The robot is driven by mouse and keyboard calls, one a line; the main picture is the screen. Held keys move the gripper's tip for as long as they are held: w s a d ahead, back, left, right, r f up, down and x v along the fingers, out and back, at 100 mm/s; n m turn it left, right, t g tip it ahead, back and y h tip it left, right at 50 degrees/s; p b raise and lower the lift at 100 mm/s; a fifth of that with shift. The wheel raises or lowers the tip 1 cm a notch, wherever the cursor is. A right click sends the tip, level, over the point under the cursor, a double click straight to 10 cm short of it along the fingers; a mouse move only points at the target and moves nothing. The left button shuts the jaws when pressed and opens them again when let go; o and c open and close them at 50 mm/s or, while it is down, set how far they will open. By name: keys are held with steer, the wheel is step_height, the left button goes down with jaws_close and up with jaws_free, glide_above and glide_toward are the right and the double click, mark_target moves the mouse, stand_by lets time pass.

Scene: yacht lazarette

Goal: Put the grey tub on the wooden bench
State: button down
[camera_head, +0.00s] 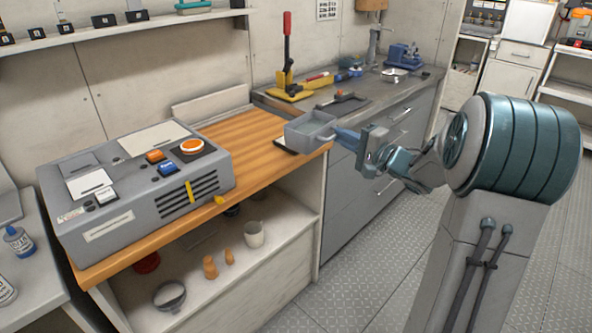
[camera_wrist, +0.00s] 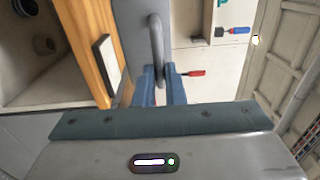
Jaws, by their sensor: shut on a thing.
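The grey tub (camera_head: 310,133) is an open, shallow box at the right end of the wooden bench (camera_head: 243,132), near the corner where the grey counter begins. It looks level; I cannot tell whether it touches the bench top. In the wrist view the tub's grey wall and its looped handle (camera_wrist: 155,35) show at the top. My gripper (camera_head: 345,136) comes from the right and is shut on the tub's handle; its blue fingers (camera_wrist: 160,88) show on either side of it. The bench's orange-brown edge (camera_wrist: 88,45) lies to the left in the wrist view.
A large grey machine (camera_head: 140,185) fills the bench's left part. A small dark-edged white slab (camera_head: 287,146) lies beside the tub, partly hidden by it. The bare wood between them is free. A yellow press with a red lever (camera_head: 288,60) and tools stand on the grey counter (camera_head: 380,90).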

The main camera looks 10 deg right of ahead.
mark_target(307, 150)
steer(key=w+a+f+b, duration=0.3)
steer(key=w+a+f, duration=0.2)
steer(key=a+f, duration=0.3)
steer(key=shift+f, duration=0.85)
steer(key=shift+a, duration=0.1)
steer(key=c, duration=1.5)
jaws_free()
steer(key=shift+s, duration=0.1)
